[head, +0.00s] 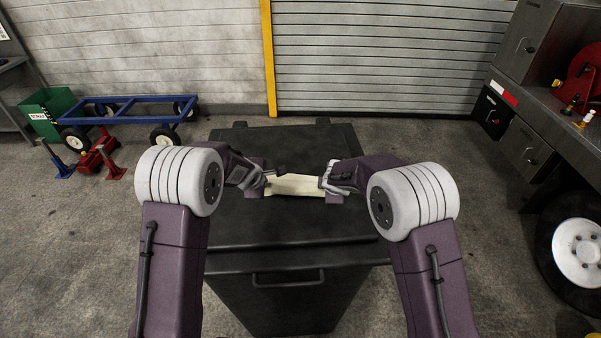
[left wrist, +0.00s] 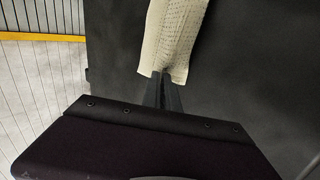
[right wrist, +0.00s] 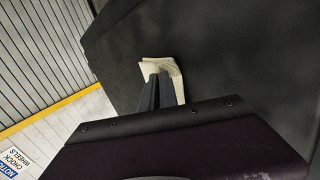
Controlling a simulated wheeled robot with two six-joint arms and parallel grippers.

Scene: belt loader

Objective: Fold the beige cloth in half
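The beige cloth (head: 295,184) is a narrow pale strip over the top of the dark bin, stretched between my two grippers. In the left wrist view the cloth (left wrist: 172,38) runs away from the fingertips, with a textured surface. My left gripper (head: 268,174) has its fingers together on the near end (left wrist: 163,76). My right gripper (head: 325,181) is at the cloth's right end, fingers closed around its edge; the right wrist view shows a small bent piece of cloth (right wrist: 163,67) at the tips. Whether the cloth lies doubled, I cannot tell.
The dark lidded bin (head: 290,225) has a front handle (head: 288,280), and its top around the cloth is bare. A blue cart (head: 125,108), red jack (head: 98,155) and green scrap box (head: 48,112) stand left. A vehicle (head: 560,130) stands right.

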